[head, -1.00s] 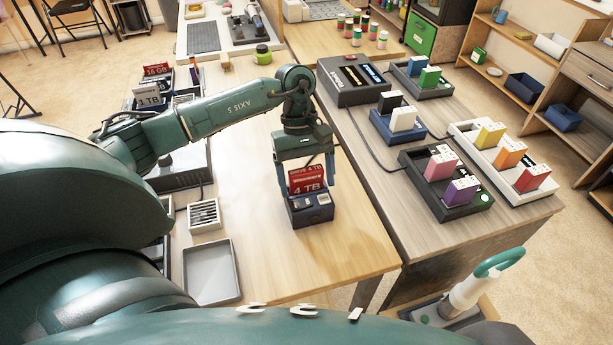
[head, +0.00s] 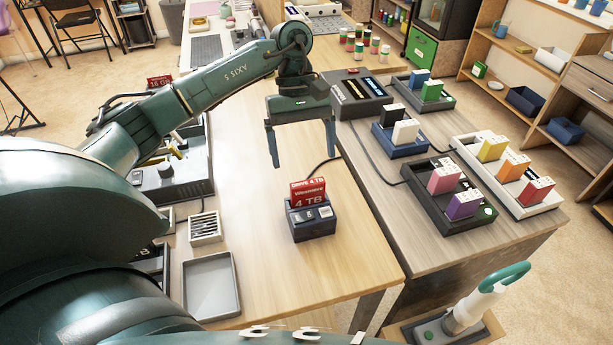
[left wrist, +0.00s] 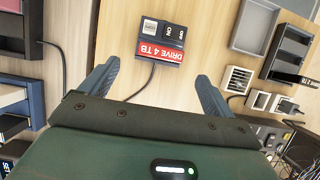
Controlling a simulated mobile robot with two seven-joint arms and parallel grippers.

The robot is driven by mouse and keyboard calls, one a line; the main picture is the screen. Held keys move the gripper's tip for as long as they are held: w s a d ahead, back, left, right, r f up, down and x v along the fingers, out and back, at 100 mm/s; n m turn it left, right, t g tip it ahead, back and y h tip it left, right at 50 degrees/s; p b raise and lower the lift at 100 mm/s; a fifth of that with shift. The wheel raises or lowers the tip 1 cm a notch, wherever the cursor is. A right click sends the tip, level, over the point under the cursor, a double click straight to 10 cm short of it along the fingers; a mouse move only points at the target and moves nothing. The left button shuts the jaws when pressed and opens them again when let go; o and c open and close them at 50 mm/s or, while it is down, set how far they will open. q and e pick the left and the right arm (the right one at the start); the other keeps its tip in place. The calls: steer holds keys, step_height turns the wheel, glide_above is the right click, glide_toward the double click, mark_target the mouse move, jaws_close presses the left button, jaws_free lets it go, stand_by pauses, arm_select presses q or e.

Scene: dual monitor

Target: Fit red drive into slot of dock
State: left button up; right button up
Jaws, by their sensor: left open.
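The red drive (head: 309,190), labelled 4 TB, stands upright in the slot of the small dark blue dock (head: 313,228) on the wooden table. In the left wrist view the red drive (left wrist: 160,53) shows as a red strip along the edge of the dock (left wrist: 164,32). How deep it sits I cannot tell exactly. My left gripper (head: 304,157) is open and empty, raised above and behind the dock. Its fingers are clear of the drive, and in the left wrist view the fingertips (left wrist: 158,70) are spread wide. My right gripper is not in view.
A grey tray (head: 212,287) and a small slotted white box (head: 205,228) lie left of the dock. On the right table, several docks with coloured blocks (head: 452,205) stand near a black display unit (head: 358,95). Bare tabletop surrounds the dock.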

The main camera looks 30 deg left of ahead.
arm_select(q)
steer(key=v, duration=0.4)
steer(key=shift+s+f, duration=0.1)
stand_by(0.5)
